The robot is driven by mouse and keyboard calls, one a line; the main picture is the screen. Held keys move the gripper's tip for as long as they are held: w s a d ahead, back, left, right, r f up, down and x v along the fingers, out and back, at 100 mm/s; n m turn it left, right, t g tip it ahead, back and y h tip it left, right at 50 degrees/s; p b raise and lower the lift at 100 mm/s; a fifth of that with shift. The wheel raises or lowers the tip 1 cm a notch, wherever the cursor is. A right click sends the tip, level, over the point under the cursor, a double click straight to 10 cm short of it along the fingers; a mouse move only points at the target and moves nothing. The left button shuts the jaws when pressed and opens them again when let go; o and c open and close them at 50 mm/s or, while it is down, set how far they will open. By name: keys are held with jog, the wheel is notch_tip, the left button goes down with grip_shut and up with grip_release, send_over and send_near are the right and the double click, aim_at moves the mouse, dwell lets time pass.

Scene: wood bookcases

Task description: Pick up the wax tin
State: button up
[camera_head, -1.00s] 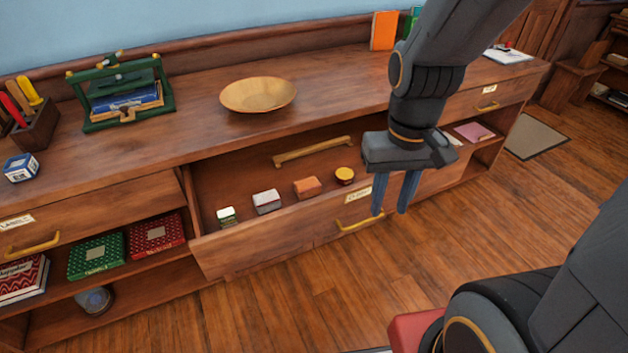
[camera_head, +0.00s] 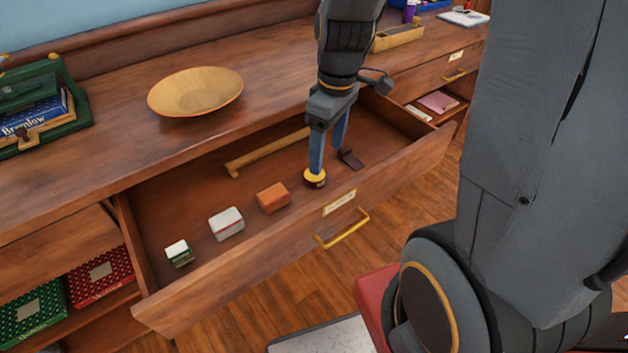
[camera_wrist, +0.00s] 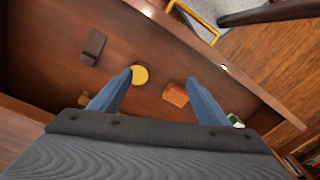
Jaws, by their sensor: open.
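The round tin (camera_head: 315,178) with a yellow lid and dark side, which looks like the wax tin, stands in the open drawer near its front. My gripper (camera_head: 328,158) points down into the drawer with its blue fingers apart and nothing held. In the head view one fingertip is right at the tin and overlaps its top edge. In the wrist view my gripper (camera_wrist: 160,79) has the tin (camera_wrist: 139,75) just beside its left fingertip. I cannot tell if they touch.
An orange box (camera_head: 273,197), a white-topped box (camera_head: 226,224) and a small green-and-white box (camera_head: 180,253) line the drawer to the left. A dark brown object (camera_head: 351,158) lies right of the tin. The drawer front (camera_head: 290,240) rises close by. A wooden bowl (camera_head: 195,92) stands on the countertop.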

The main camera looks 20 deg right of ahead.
aim_at(315, 177)
jog(key=w+f+n+b, duration=0.1)
jog(key=w+f+n, duration=0.1)
jog(key=w+f+n+b, duration=0.1)
jog(key=w+f+n, duration=0.1)
jog(key=w+d+f+n, duration=0.1)
jog(key=w+f+n, duration=0.1)
jog(key=w, duration=0.1)
jog(key=shift+f+y+b, duration=0.1)
jog(key=shift+y+b, duration=0.2)
jog(key=shift+b, duration=0.1)
jog(key=shift+w+f+n, duration=0.2)
jog(key=shift+f+n, duration=0.1)
jog(key=shift+f, duration=0.4)
jog(key=f, duration=0.4)
jog(key=a+f, duration=0.1)
jog(key=f, duration=0.1)
jog(key=shift+f, duration=0.25)
jog(key=shift+r, duration=0.1)
jog(key=c, duration=1.2)
